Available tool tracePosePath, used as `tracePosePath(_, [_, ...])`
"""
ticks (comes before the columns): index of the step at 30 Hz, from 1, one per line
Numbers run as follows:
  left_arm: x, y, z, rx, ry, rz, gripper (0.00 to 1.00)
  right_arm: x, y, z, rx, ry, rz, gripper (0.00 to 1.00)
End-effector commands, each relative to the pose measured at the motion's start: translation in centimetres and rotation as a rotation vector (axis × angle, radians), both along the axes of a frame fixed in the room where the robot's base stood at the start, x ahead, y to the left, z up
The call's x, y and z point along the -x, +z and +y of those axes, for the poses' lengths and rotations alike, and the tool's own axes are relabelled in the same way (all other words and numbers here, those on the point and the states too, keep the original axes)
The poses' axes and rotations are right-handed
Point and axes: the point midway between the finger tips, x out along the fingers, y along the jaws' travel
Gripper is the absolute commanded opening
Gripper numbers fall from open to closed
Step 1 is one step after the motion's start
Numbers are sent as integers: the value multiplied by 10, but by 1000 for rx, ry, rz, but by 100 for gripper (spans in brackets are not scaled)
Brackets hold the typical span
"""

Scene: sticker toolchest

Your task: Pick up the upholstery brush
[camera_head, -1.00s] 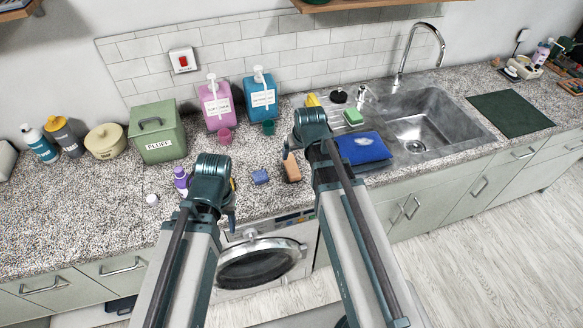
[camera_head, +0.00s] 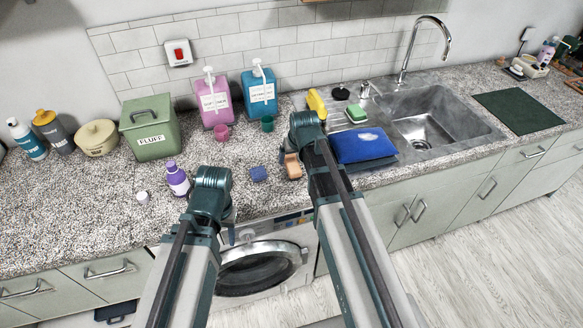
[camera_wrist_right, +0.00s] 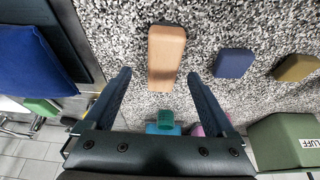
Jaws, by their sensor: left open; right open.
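A tan wooden block (camera_head: 294,168), which looks like the upholstery brush, lies on the speckled counter near its front edge. In the right wrist view the block (camera_wrist_right: 166,57) lies lengthwise, its near end between my fingertips' lines. My right gripper (camera_wrist_right: 159,76) is open and empty, one finger to each side of the block with gaps showing; I cannot tell its height above it. In the head view my right wrist partly hides this area. My left gripper (camera_head: 231,230) is near the counter's front edge, mostly hidden behind its own wrist, with nothing seen in it.
A blue block (camera_head: 258,174) lies left of the brush, with a yellowish block (camera_wrist_right: 297,67) beyond it. A purple bottle (camera_head: 177,179) stands left of my left wrist. A blue cloth (camera_head: 364,146) lies right, by the sink (camera_head: 437,120). Pink (camera_head: 214,102) and teal (camera_head: 260,94) dispensers stand behind.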

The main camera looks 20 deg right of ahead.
Motion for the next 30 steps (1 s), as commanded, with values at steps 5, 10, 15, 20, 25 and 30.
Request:
tracePosePath(5, [0, -26, 0, 0, 0, 0, 50, -13, -26, 5, 0, 1, 0, 90])
tracePosePath(10, [0, -41, 0, 0, 0, 0, 50, -19, -41, 4, 0, 0, 0, 90])
tracePosePath(15, [0, -39, 0, 0, 0, 0, 50, -19, -39, 4, 0, 0, 0, 90])
tracePosePath(20, [0, -39, 0, 0, 0, 0, 50, -19, -39, 4, 0, 0, 0, 90])
tracePosePath(25, [0, -40, 0, 0, 0, 0, 50, -19, -40, 4, 0, 0, 0, 90])
tracePosePath(30, [0, -43, 0, 0, 0, 0, 50, -19, -43, 4, 0, 0, 0, 90])
